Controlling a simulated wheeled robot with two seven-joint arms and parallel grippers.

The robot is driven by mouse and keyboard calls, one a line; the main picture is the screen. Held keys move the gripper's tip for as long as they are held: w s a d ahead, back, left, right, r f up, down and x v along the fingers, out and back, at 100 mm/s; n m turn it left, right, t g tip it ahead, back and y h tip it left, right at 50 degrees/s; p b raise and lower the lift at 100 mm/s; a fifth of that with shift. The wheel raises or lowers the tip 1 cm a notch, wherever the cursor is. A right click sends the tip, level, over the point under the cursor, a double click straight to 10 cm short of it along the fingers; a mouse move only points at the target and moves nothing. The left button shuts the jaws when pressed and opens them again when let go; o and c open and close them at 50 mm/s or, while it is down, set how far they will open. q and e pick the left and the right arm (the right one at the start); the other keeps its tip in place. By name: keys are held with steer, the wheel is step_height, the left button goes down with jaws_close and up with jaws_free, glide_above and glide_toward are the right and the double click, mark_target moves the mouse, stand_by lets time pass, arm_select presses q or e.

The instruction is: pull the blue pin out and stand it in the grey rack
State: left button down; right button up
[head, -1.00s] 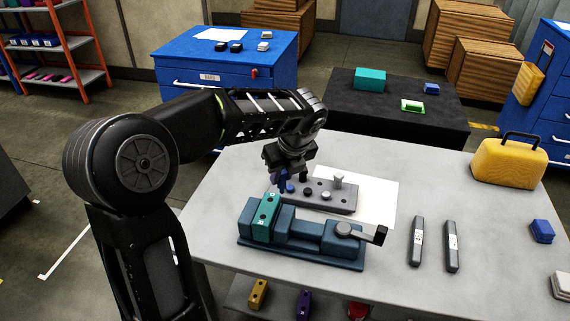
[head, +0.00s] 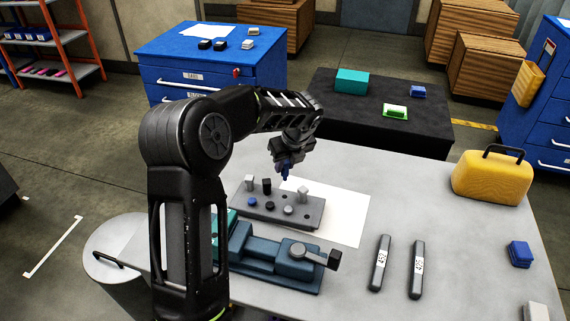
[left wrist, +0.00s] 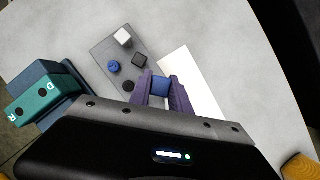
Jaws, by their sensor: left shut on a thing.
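My left gripper (head: 285,168) is shut on a blue pin, whose end shows as a blue block (left wrist: 160,86) between the fingers in the left wrist view. The pin (head: 285,176) appears held above the table, near the back edge of the grey rack; its exact height is hard to tell. The grey rack (head: 318,214) has a pale, a black and a grey peg standing up. Low round blue, black and grey spots or heads show along its front; the blue one (head: 252,202) also shows in the left wrist view (left wrist: 113,67). My right gripper is not in view.
A blue vise-like jig (head: 262,255) with a lever stands in front of the rack. Its teal block (left wrist: 35,97) is mostly behind my arm. A white sheet (head: 345,215) lies under the rack. Two grey labelled bars (head: 380,262) and a yellow case (head: 492,180) lie to the right.

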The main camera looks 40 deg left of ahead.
mark_target(286, 176)
arm_select(q)
steer(key=shift+f+b, duration=3)
steer(key=shift+f, duration=0.15)
steer(key=shift+f, duration=0.1)
steer(key=shift+f+b, duration=0.55)
steer(key=shift+f, duration=0.75)
steer(key=c, duration=1.1)
jaws_free()
steer(key=shift+r, duration=0.1)
